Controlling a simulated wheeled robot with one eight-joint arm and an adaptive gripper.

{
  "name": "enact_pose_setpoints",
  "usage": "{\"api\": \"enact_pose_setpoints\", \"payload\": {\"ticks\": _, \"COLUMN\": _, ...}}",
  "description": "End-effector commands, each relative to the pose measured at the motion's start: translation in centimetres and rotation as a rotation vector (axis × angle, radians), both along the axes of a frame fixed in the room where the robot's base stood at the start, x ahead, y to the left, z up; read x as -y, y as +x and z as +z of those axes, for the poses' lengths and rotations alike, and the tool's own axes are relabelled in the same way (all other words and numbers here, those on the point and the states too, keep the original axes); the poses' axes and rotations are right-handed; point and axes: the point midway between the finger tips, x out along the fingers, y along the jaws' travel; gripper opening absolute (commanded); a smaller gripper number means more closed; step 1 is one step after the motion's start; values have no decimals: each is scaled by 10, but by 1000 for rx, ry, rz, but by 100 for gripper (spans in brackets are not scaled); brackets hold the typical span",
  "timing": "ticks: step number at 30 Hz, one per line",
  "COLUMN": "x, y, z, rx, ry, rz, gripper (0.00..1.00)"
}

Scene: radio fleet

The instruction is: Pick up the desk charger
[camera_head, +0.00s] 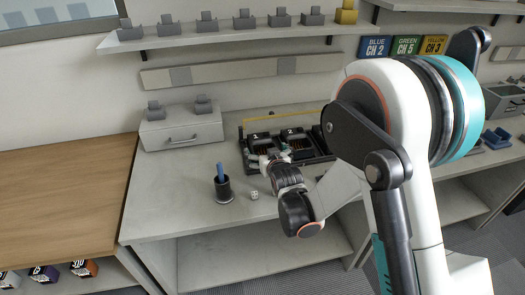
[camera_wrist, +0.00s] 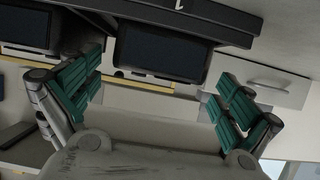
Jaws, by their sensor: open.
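I cannot tell for sure which thing is the desk charger. A black tray (camera_head: 243,140) with bays numbered 1 and 2 lies on the grey desk. In the wrist view the black tray (camera_wrist: 215,18) fills the top, with dark rectangular panels below its edge. My gripper (camera_head: 268,158) is at the tray's front left. In the wrist view my gripper (camera_wrist: 158,100) has its green-padded fingers wide apart, with nothing held between them. The arm hides the tray's right part in the head view. Several grey cradle-shaped units (camera_head: 240,20) and a yellow one (camera_head: 346,13) stand on the wall shelf.
A dark cup (camera_head: 223,190) with a blue stick and a small white cube (camera_head: 254,195) stand near the desk's front edge. A grey drawer box (camera_head: 180,133) with two cradles stands left of the tray. Bare desk lies at front left.

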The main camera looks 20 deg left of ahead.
Motion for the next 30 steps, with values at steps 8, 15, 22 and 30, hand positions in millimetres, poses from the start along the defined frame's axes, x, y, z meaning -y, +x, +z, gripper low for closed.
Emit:
{"api": "enact_pose_setpoints", "payload": {"ticks": 8, "x": -12, "y": 24, "z": -8, "rx": 0, "ry": 0, "rz": -1, "gripper": 98}}
{"api": "enact_pose_setpoints", "payload": {"ticks": 15, "x": -25, "y": 46, "z": -15, "rx": 0, "ry": 0, "rz": -1, "gripper": 98}}
{"api": "enact_pose_setpoints", "payload": {"ticks": 22, "x": -26, "y": 47, "z": -14, "rx": 0, "ry": 0, "rz": -1, "gripper": 98}}
{"api": "enact_pose_setpoints", "payload": {"ticks": 30, "x": -26, "y": 47, "z": -14, "rx": 0, "ry": 0, "rz": -1, "gripper": 45}}
